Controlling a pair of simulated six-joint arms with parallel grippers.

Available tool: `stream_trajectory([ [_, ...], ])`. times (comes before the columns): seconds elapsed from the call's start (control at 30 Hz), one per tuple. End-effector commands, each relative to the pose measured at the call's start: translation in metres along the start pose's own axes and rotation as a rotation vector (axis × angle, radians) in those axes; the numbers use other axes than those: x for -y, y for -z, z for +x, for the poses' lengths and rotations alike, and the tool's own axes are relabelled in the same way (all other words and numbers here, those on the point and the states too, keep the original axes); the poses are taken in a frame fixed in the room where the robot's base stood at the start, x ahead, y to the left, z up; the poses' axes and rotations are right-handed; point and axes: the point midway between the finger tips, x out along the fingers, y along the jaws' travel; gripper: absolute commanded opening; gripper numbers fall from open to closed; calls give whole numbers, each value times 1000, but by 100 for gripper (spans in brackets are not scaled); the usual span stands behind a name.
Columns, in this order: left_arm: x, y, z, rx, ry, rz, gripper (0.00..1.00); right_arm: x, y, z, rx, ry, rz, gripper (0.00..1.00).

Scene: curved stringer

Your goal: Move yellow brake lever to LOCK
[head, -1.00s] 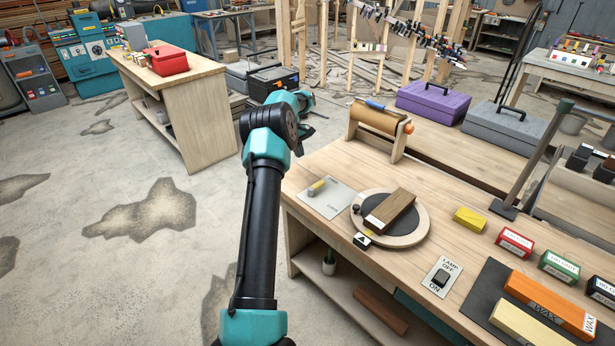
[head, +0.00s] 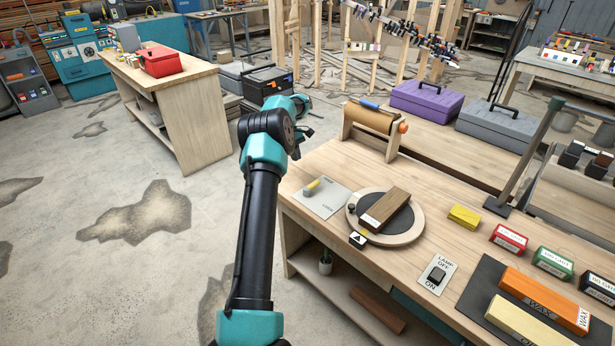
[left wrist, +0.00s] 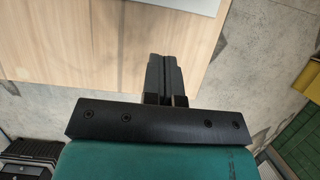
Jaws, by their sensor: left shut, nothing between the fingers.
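The yellow brake lever (head: 312,187) is a small yellow-tipped handle on a pale grey plate (head: 322,203) at the bench's left corner. The plate's lettering is too small to read. Beside it is a round turntable (head: 412,230) with a brown wood block (head: 385,208) on it. My left gripper (head: 307,132) is beyond the bench's left edge, apart from the lever and partly hidden by its wrist. In the left wrist view its fingers (left wrist: 164,72) are shut and empty, over the bench edge. The lever is not seen there. My right gripper is not in view.
A roller on a wooden stand (head: 371,122) rises behind the plate. A lamp switch (head: 437,274), a yellow block (head: 464,216) and wax bars (head: 543,300) lie to the right. Bare bench top (head: 340,157) lies between the roller and plate.

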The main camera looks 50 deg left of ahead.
Motion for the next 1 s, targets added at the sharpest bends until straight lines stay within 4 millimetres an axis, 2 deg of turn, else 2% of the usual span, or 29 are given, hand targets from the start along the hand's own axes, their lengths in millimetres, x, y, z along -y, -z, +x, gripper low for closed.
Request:
stream_trajectory([
  [0.4, 0, 0, 72, 2, 2, 0, 0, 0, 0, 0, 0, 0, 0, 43],
  [0.7, 0, -32, 82, 0, 0, 1, 0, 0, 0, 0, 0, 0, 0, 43],
  [1.0, 0, -38, 84, 0, 0, 0, 0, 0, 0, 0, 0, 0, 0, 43],
])
